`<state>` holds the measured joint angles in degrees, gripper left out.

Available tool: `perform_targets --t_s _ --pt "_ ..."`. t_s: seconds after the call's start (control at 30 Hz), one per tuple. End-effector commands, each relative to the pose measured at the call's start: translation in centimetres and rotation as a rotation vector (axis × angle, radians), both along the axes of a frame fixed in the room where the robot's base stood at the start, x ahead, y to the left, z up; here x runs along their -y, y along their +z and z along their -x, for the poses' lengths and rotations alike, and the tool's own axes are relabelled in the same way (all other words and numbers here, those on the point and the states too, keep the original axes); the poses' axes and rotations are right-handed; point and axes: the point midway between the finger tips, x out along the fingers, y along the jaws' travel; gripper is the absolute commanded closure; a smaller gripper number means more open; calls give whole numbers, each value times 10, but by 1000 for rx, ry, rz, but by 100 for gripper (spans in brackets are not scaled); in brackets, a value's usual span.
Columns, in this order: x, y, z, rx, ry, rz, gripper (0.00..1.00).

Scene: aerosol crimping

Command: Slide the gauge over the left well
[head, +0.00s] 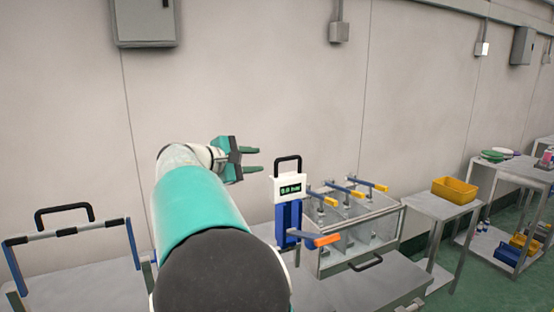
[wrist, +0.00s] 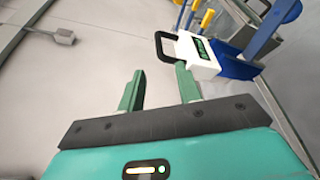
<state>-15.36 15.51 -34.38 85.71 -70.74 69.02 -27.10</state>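The gauge (head: 290,186) is a white block with a dark display and a black loop handle on top. It sits on a blue upright with an orange-tipped lever, right of my arm in the head view. In the wrist view the gauge (wrist: 196,55) is at the upper middle, just beyond my right finger. My gripper (head: 256,160) is up and left of the gauge, its green fingers pointing right. The wrist view shows the fingers (wrist: 158,90) apart with nothing between them. I cannot tell a left well in either view; my arm hides part of the bench.
A clear-walled box (head: 360,236) with several yellow-tipped levers stands right of the gauge. A black-and-white barred frame (head: 66,232) is at the left. A side table with a yellow bin (head: 454,190) stands further right. The wall behind is bare near my gripper.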

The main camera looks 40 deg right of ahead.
Motion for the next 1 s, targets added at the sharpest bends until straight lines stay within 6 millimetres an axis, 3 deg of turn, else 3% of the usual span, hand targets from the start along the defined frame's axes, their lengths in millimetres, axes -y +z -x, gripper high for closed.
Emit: perform_targets --t_s 0.27,0.7,1.0 --pt "24 -2 3 -6 -15 11 66" --pt "108 -21 3 -6 -14 9 66" --pt "138 -27 1 -5 -9 9 66"
